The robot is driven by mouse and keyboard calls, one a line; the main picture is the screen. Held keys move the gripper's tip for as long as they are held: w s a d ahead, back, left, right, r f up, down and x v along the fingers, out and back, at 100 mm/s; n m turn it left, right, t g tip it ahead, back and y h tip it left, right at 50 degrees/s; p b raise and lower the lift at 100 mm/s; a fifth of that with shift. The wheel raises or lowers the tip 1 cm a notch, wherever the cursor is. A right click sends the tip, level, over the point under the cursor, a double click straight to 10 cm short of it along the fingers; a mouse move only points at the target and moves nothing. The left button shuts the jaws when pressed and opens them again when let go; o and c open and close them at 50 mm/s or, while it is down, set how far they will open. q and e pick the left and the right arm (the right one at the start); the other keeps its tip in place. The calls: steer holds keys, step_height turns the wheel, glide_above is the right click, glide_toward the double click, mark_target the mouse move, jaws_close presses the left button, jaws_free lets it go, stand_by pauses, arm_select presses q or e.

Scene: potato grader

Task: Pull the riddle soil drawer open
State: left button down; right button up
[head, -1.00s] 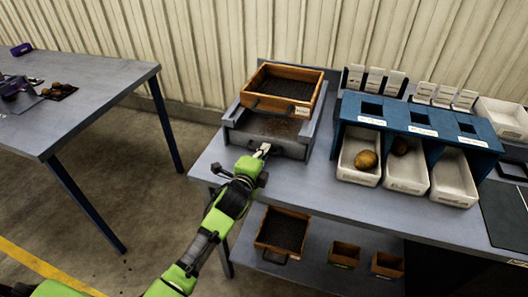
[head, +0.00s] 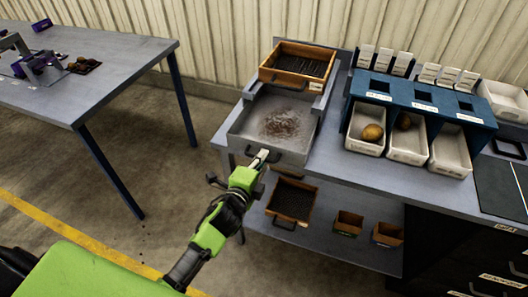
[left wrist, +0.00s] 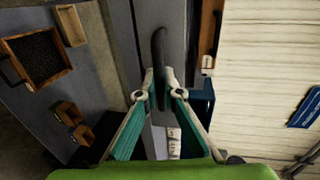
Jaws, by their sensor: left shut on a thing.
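The riddle soil drawer (head: 240,128) is a grey metal tray. It stands pulled out of the grey riddle stand, with loose brown soil (head: 284,124) on its floor. Its dark handle (left wrist: 160,45) is on the front wall and runs between my fingers in the left wrist view. My left gripper (head: 262,157) is shut on this handle at the drawer's front; it also shows in the left wrist view (left wrist: 160,82). The fingers hide part of the handle. A wooden-framed sieve (head: 297,64) sits on the stand behind the open drawer. My right gripper is out of view.
A blue grading rack (head: 420,97) with white bins (head: 407,155) stands to the right; two bins hold potatoes. Another sieve (head: 293,199) and small wooden boxes (head: 348,222) are on the lower shelf. Floor is free between this bench and the left table (head: 100,85).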

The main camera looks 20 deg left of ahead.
arm_select(q)
steer(key=shift+s, duration=0.15)
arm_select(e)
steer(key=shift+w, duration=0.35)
arm_select(q)
steer(key=c, duration=2.5)
jaws_free()
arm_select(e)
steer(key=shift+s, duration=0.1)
arm_select(q)
steer(key=shift+s, duration=0.1)
steer(key=v, duration=1.1)
steer(key=shift+s+r, duration=0.1)
steer(key=shift+s, duration=0.2)
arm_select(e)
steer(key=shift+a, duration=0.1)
